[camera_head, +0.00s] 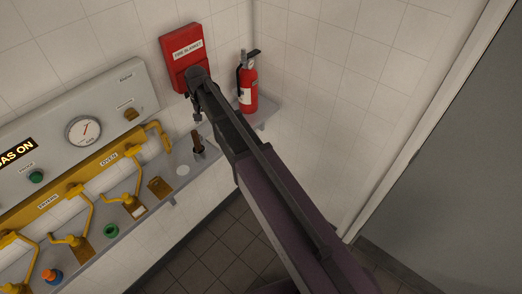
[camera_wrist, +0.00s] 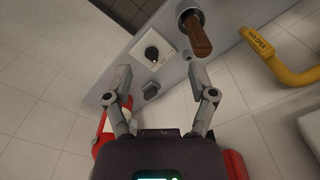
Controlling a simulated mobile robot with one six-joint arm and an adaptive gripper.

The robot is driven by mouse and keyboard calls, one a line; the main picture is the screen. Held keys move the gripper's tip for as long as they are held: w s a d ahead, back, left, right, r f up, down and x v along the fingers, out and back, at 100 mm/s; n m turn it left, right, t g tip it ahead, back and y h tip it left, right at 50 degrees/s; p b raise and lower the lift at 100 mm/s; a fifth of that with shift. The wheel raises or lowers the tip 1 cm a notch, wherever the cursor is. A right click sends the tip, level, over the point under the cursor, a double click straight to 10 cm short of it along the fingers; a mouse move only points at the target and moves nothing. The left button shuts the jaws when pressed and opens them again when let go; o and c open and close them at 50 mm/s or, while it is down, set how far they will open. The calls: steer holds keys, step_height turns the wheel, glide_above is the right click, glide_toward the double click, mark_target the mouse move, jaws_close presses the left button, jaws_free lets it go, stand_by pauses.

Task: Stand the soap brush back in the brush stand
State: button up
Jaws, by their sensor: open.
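A brown wooden handle (camera_wrist: 199,36) leans out of a dark round cup with a grey rim (camera_wrist: 188,12) in the wrist view. The same upright dark and brown item (camera_head: 198,145) shows on the shelf in the head view. I cannot tell whether it is the soap brush. A white square piece with a round black part (camera_wrist: 152,53) lies nearby in the wrist view; I cannot tell whether it is the brush stand. My gripper (camera_wrist: 158,77) is open, with nothing seen held; a small dark piece (camera_wrist: 151,91) shows beyond its fingers. In the head view, it (camera_head: 197,112) is above the shelf.
A red fire-blanket box (camera_head: 187,48) and fire extinguisher (camera_head: 248,84) are close by. Yellow pipes (camera_head: 96,192) run along the panel with the gauge (camera_head: 84,131). The narrow shelf (camera_head: 145,213) also holds a brown block (camera_head: 160,187), green cup (camera_head: 111,231) and orange-blue item (camera_head: 52,276).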

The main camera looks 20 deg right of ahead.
steer(key=s+d+n, duration=0.1)
steer(key=s+d, duration=1.6)
steer(key=s, duration=0.4)
steer(key=shift+s+n, duration=0.35)
steer(key=shift+n, duration=0.05)
